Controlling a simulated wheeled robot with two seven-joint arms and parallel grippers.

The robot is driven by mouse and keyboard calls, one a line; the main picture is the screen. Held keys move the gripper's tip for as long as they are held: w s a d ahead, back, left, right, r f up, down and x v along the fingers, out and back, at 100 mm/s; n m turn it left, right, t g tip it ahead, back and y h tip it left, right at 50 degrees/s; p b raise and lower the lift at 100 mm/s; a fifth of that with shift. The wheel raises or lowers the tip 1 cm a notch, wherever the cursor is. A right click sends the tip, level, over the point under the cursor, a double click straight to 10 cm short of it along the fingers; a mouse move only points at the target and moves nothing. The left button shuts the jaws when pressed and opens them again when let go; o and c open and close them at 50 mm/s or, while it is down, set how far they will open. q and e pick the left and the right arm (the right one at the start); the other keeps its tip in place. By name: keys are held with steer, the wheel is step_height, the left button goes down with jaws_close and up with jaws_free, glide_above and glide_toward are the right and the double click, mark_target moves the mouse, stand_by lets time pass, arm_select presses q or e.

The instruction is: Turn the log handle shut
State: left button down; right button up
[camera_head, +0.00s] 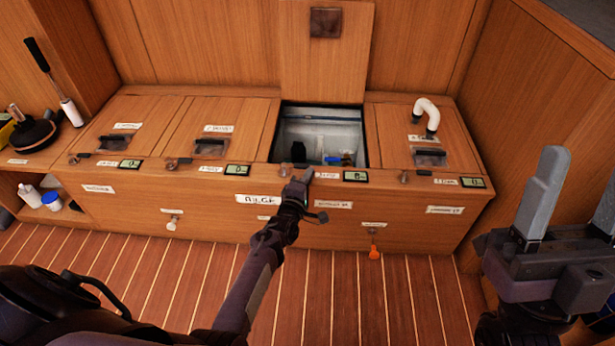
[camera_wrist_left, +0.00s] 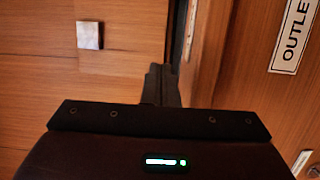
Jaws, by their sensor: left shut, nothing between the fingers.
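My left gripper (camera_head: 303,180) is shut and empty at the front edge of the wooden bench (camera_head: 120,208), just below the open compartment (camera_head: 320,130). Its fingers (camera_wrist_left: 162,82) show pressed together in the left wrist view, close to a dark gap between wood panels. Small handles sit along the bench's front edge, one (camera_head: 284,170) just left of the gripper and one (camera_head: 404,177) to its right. An orange handle (camera_head: 374,250) hangs on the front below. The labels are too small to tell which is the log handle. My right gripper (camera_head: 572,215) is open and empty at right.
A raised lid (camera_head: 325,60) stands behind the open compartment. A white knob (camera_head: 171,224) sits on the bench front. An OUTLET label (camera_wrist_left: 293,35) shows in the left wrist view. The plank floor in front is clear.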

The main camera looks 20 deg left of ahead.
arm_select(q)
steer(key=shift+w+r, duration=0.1)
steer(key=shift+r, duration=0.15)
